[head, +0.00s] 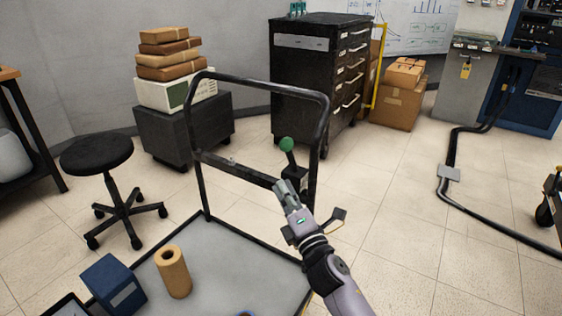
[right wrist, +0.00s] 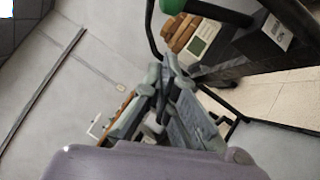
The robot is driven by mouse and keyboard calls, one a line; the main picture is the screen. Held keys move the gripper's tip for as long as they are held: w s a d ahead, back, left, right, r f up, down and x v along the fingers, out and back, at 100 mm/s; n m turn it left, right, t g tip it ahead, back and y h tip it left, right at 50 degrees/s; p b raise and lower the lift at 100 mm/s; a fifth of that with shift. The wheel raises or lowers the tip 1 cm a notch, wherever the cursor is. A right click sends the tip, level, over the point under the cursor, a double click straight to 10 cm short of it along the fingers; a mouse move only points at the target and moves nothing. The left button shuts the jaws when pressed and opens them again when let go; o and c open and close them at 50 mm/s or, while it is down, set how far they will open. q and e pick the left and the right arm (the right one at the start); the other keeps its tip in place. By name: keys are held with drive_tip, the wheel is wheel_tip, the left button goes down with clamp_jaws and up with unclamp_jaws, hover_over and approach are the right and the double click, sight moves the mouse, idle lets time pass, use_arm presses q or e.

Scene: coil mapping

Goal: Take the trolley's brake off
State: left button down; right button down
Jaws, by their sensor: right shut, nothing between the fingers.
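The trolley has a grey deck (head: 222,262) and a dark tubular push handle (head: 262,83) at its far side. A lever with a green knob (head: 287,145) stands upright near the right upright of the handle, on a dark box (head: 296,178). My right gripper (head: 281,187) is shut and empty, below the knob in the head view and close to the lever's base; I cannot tell whether it touches. In the right wrist view the fingers (right wrist: 170,62) are together, and the green knob (right wrist: 173,5) is cut off at the top edge. My left gripper is out of view.
A black stool (head: 97,152) stands left, a dark drawer cabinet (head: 310,75) behind. A black cable (head: 452,150) runs along the floor at right. The floor right of the trolley is mostly clear.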

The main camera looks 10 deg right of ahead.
sight(291, 157)
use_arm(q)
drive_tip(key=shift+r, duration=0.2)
use_arm(e)
drive_tip(key=w+d+r, duration=0.1)
drive_tip(key=w+r, duration=0.1)
drive_tip(key=w, duration=0.6)
drive_tip(key=shift+r, duration=0.4)
drive_tip(key=shift+w+d, duration=0.1)
drive_tip(key=shift+w, duration=0.05)
